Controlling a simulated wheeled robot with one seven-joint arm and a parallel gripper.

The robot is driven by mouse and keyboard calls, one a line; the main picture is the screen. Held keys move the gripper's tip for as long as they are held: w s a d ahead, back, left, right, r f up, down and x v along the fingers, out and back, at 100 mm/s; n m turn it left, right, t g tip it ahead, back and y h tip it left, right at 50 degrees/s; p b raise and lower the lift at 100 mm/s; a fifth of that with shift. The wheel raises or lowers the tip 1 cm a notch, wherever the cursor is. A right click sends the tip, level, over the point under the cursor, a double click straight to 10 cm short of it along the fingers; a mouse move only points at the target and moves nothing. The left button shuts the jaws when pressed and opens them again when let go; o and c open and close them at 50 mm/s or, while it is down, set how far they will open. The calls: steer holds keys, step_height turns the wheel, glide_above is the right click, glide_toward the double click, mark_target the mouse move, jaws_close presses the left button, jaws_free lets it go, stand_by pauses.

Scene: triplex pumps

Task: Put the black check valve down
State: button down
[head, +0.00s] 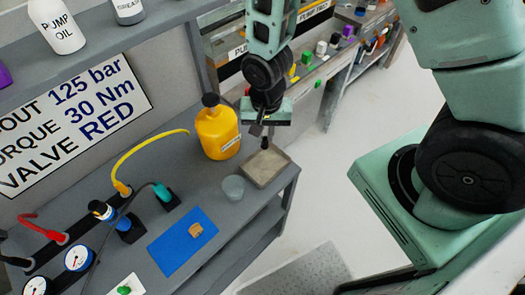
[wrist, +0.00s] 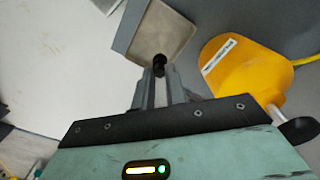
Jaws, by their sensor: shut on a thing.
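My gripper (wrist: 158,78) is shut on the black check valve (wrist: 159,62), which sticks out past the fingertips. In the head view my gripper (head: 264,131) hangs pointing down at the corner of the bench, with the small dark valve (head: 265,143) at its tip. Below it is a shallow grey tray with a beige floor (head: 262,172). The tray also shows in the wrist view (wrist: 168,32), with the valve over its near edge. I cannot tell exactly how high the valve is above the tray.
A yellow jug (head: 217,134) with a black cap stands left of the tray, close to my gripper. A clear cup (head: 233,187) stands by the tray's left corner. A blue mat (head: 182,243) with a small brown piece lies nearer. The bench ends just right of the tray.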

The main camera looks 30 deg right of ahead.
steer(key=shift+s+f, duration=0.1)
steer(key=shift+s, duration=0.05)
steer(key=shift+f+p, duration=1.05)
steer(key=shift+f, duration=3.75)
steer(key=c, duration=1.4)
jaws_free()
steer(key=shift+c, duration=0.2)
